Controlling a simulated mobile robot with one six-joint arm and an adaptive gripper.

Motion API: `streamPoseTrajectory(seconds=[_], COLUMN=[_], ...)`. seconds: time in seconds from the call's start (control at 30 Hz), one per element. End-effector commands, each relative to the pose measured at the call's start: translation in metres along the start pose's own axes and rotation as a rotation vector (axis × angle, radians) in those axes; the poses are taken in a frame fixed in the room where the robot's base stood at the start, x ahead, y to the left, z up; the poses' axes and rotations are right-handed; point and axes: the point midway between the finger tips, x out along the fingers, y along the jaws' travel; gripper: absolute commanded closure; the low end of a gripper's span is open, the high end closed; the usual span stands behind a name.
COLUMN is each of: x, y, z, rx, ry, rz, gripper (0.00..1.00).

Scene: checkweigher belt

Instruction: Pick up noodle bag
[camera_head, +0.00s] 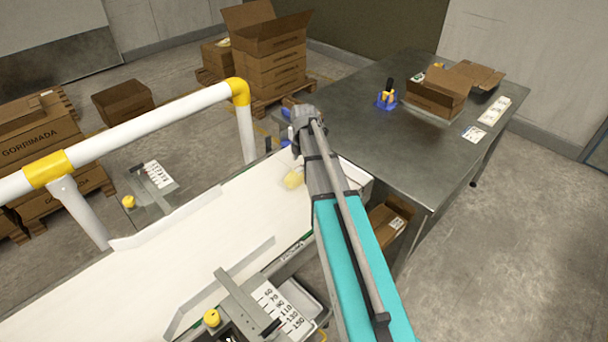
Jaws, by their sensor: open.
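A small pale yellow item (293,179), probably the noodle bag, lies on the white belt (225,208) near its far end. My arm hides its right side, and its print is too small to read. My arm reaches in from the lower right. My gripper (297,150) is at the arm's far end, just above the yellow item in the picture. It is open, and its fingers are mostly hidden by the wrist. I cannot tell how much height separates it from the item.
A white and yellow rail (140,125) runs along the belt's far side. Low guides with number scales (283,310) flank the belt. A steel table (350,130) behind holds an open carton (437,92) and a blue tape dispenser (387,98). Stacked cartons (270,65) stand on a pallet.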

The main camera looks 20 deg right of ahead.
Motion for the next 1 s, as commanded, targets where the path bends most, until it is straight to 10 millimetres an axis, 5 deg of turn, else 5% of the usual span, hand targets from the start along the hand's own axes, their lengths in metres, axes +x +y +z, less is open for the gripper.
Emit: streamPoseTrajectory(seconds=[0.5,1.0], x=[0.04,0.044], y=[-0.001,-0.001], z=[0.004,0.004], rx=[0.0,0.0], ry=[0.0,0.0], rz=[0.0,0.0], gripper=[0.0,0.0])
